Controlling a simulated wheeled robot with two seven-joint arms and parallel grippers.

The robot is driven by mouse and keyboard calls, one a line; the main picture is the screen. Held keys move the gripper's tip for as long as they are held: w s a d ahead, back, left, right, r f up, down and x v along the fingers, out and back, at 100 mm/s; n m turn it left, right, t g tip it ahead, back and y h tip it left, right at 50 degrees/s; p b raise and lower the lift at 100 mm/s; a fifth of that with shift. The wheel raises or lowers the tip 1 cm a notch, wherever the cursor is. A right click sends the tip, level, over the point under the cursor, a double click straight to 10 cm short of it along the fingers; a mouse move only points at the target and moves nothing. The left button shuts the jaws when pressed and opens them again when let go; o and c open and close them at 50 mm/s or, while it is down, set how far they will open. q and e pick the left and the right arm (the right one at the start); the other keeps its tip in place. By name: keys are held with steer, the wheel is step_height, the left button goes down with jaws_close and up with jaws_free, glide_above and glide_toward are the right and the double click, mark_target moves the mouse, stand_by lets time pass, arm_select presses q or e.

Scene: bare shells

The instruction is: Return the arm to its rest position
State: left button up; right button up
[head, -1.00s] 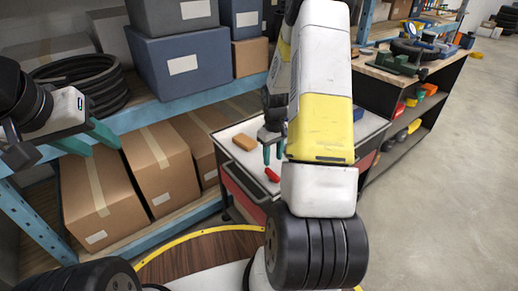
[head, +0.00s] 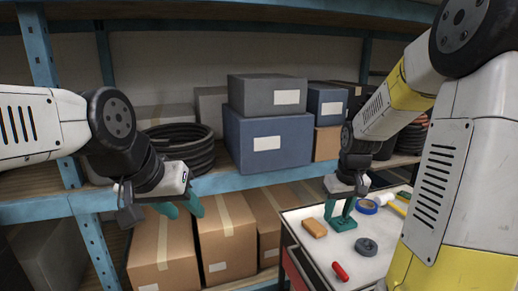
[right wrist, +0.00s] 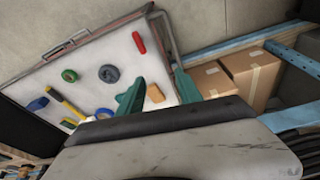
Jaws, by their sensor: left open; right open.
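My left gripper (head: 181,208) is in the left half of the head view, in front of the shelf. Its two teal fingers are apart with nothing between them. My right gripper (head: 341,207) is over the white-topped cart (head: 302,258), its teal fingers apart and pointing down. In the right wrist view its fingers (right wrist: 157,76) are spread against the cart top, with an orange-brown block (right wrist: 155,93) showing between or behind them. In the head view that block (head: 314,228) lies left of the right gripper. Green at the fingertips may be a separate piece; I cannot tell.
The cart top also holds a dark ring (head: 367,246), a red piece (head: 340,271) and a blue roll (head: 367,206). A blue shelf (head: 235,181) behind carries grey and blue boxes (head: 267,141) and black coils (head: 185,149), with cardboard boxes (head: 226,236) below.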

steer(key=s+a+r+t+y, duration=0.1)
steer(key=s+a+r, duration=0.3)
steer(key=s+r, duration=0.2)
steer(key=s+a+r+m+t, duration=0.1)
steer(key=s+a+r+t, duration=0.1)
steer(key=s+a+r, duration=0.2)
steer(key=s+r, duration=0.3)
steer(key=s, duration=0.4)
steer(key=shift+s+a+r+t+y, duration=0.2)
steer(key=shift+a+r+t+y, duration=0.1)
steer(key=shift+y, duration=0.1)
steer(key=shift+c, duration=0.4)
steer(key=shift+d, duration=0.15)
steer(key=shift+c, duration=0.2)
